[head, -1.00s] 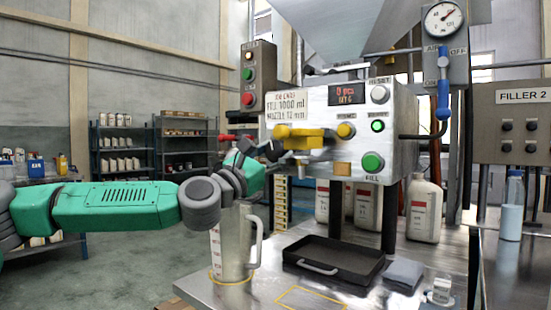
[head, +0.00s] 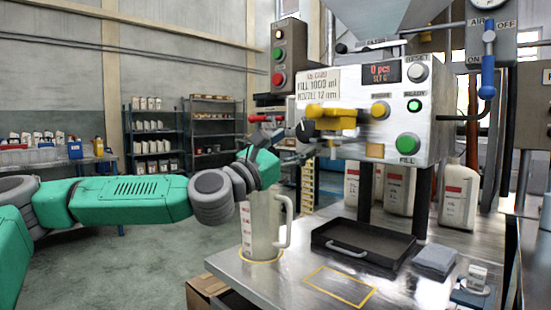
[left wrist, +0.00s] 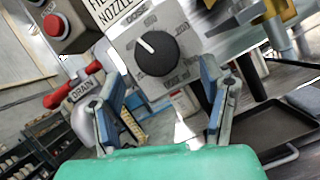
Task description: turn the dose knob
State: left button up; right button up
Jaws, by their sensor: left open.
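The dose knob (left wrist: 156,54) is round and black with a white pointer toward the upper left, on a grey plate marked DOSE in the left wrist view. In the head view the dark knob (head: 305,130) shows at the left of the filler's front panel (head: 340,95), beside a yellow part (head: 335,118). My left gripper (left wrist: 163,84) is open, its two blue-padded fingers spread below the knob in the wrist picture, with nothing between them. In the head view the left gripper (head: 268,142) is close to the knob; contact cannot be told. My right gripper is out of view.
A red drain handle (left wrist: 70,92) is left of the knob. Green (head: 408,143) and yellow buttons sit on the panel.

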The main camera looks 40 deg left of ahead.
pick_arm(q)
jog(key=v, duration=0.7)
jog(key=shift+s+f, duration=0.15)
jog(key=shift+f, duration=0.05)
jog(key=shift+a, duration=0.1)
